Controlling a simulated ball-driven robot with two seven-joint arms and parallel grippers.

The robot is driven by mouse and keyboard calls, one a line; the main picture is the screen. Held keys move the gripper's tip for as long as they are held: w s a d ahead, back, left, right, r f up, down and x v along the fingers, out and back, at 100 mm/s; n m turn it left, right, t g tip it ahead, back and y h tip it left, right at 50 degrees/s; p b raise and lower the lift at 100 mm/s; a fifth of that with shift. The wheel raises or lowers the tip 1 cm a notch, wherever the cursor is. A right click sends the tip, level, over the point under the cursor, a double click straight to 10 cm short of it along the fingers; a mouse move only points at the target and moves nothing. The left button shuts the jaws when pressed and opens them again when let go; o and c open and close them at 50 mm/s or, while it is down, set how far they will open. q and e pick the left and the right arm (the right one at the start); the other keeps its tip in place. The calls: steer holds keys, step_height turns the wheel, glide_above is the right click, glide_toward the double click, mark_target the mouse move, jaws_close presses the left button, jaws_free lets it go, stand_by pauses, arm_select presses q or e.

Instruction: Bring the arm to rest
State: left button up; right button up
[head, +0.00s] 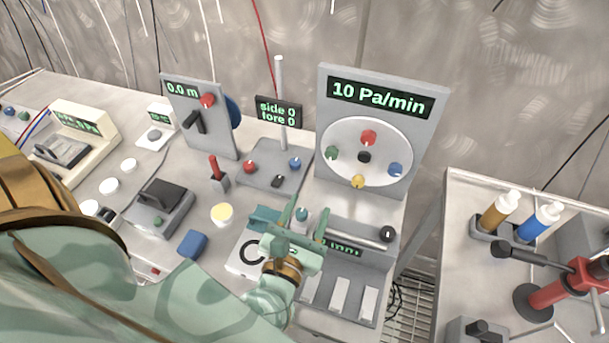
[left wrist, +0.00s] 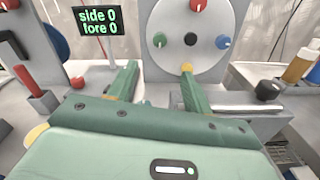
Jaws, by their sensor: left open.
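My left arm comes in from the left in the head view, pale green with a brown band. Its gripper (head: 307,218) is open and empty above the front of the console, with its fingers pointing away from me. In the left wrist view the two green fingers (left wrist: 159,70) stand apart with nothing between them. Beyond them is the grey panel (head: 437,135) with the "10 Pa/min" display and a round white dial with coloured knobs (head: 368,137). I cannot tell whether the fingers touch anything. My right gripper is not in view.
A small "side 0 fore 0" display (head: 279,111) stands left of the panel. A red-handled lever (head: 214,170), a blue block (head: 192,244) and a black-knobbed bar (head: 387,233) are near the gripper. A gap separates the right table (head: 465,190), which holds brown and blue cylinders.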

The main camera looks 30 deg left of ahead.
arm_select(q)
steer(key=shift+s+d, duration=0.2)
steer(key=shift+s, duration=0.45)
